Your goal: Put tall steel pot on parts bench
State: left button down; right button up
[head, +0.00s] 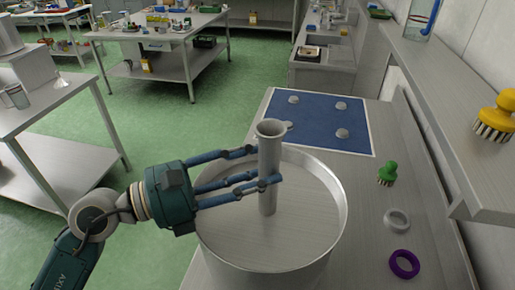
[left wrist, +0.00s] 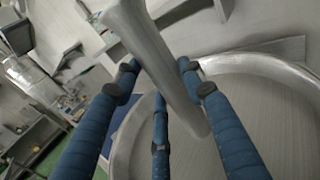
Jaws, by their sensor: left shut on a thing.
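The tall steel pot (head: 268,172) is a slim, upright grey cylinder with a flared open rim. The pot also shows tilted between the fingers in the left wrist view (left wrist: 158,55). It is inside the outline of a wide, round steel vessel (head: 342,205); I cannot tell whether its base touches the vessel's floor. Benches stand at the left (head: 62,120) and back (head: 180,58); which is the parts bench is not clear. My right gripper is not in view.
A blue mat (head: 315,120) with several small pale round things lies behind the vessel. A green brush (head: 387,172), a white ring (head: 397,219) and a purple ring (head: 404,264) lie to the right. A yellow brush (head: 497,115) sits on a shelf. Green floor is open at left.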

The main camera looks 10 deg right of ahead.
aim_at(258, 209)
pick_arm(q)
jog(key=shift+f, duration=1.65)
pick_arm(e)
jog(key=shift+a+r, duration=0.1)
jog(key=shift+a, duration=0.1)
pick_arm(q)
jog(key=shift+f, duration=0.15)
jog(key=c, duration=1)
grip_release()
jog(key=shift+f, duration=0.2)
jog(key=shift+c, duration=0.2)
jog(key=shift+s, duration=0.1)
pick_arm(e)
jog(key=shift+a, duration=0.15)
